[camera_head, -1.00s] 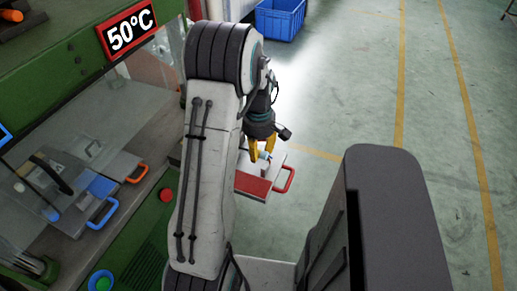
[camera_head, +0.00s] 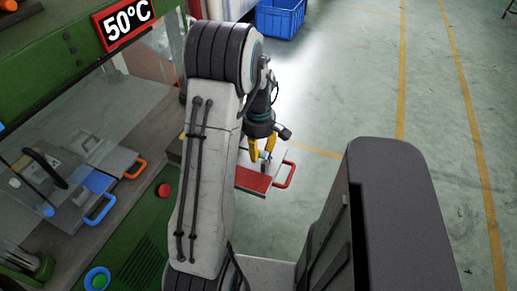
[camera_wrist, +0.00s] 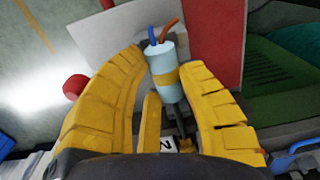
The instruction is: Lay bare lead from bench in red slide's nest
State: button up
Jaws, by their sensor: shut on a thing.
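In the wrist view the wire ends point away from my gripper. The red slide (camera_head: 252,181), with a red loop handle (camera_head: 283,176), lies under my gripper in the head view. In the wrist view its red part (camera_wrist: 217,40) and pale plate (camera_wrist: 105,38) show behind the lead. I cannot tell whether the lead touches the slide. The nest is not clearly visible.
The green machine with a 50°C sign (camera_head: 123,25) stands at left. It holds slides with blue (camera_head: 101,209) and orange (camera_head: 136,168) handles. A red button (camera_head: 164,190) is on its front edge. A blue crate (camera_head: 280,17) stands behind on open floor.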

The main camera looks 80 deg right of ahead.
jog(key=o, duration=1.2)
jog(key=shift+f, duration=0.1)
jog(key=shift+c, duration=0.2)
notch_tip(320, 180, up, 12)
dwell(0.4)
